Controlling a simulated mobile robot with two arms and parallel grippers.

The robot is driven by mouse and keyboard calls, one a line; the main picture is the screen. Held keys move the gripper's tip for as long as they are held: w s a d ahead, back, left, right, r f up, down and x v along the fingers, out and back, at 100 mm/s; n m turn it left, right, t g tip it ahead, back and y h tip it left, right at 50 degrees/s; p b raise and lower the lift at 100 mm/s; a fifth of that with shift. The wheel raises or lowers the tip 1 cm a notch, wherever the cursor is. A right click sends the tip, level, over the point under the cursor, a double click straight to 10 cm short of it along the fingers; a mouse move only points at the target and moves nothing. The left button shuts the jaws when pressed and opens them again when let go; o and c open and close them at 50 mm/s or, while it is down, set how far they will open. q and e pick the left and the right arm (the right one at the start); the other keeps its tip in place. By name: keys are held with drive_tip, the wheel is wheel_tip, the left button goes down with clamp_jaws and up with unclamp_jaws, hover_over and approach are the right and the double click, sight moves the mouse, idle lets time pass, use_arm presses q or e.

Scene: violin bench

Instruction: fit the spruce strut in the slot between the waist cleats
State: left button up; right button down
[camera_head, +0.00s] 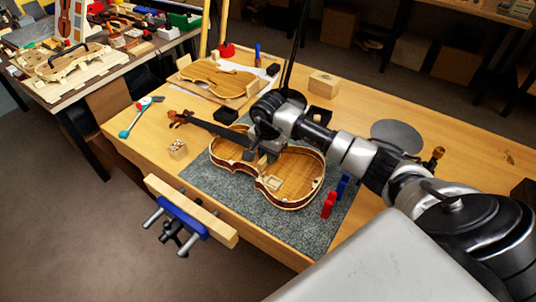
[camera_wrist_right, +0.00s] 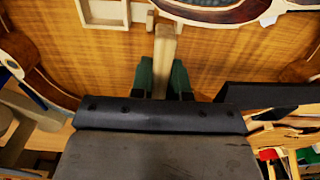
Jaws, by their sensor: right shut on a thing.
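The open violin body (camera_head: 300,165) lies on a grey mat, its neck pointing to the left. My right gripper (camera_head: 252,153) reaches down over the body's waist from the right. In the right wrist view its green-padded fingers (camera_wrist_right: 161,80) are shut on the pale spruce strut (camera_wrist_right: 164,48). The strut's free end points toward small pale blocks (camera_wrist_right: 150,20) inside the body, which may be a waist cleat; I cannot tell whether they touch. Pale wooden pieces (camera_head: 271,183) show at the waist in the head view. The slot itself is not clear. My left gripper is not in view.
Red clamp (camera_head: 328,205) and blue clamp (camera_head: 342,186) stand at the body's right end. A violin plate (camera_head: 215,77) lies behind. The right tabletop has free room.

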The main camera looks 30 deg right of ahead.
drive_tip(key=shift+f+b, duration=0.75)
drive_tip(key=shift+f, duration=0.15)
drive_tip(key=c, duration=0.7)
unclamp_jaws()
drive_tip(key=shift+r+p, duration=1.9)
drive_tip(key=shift+r, duration=1.15)
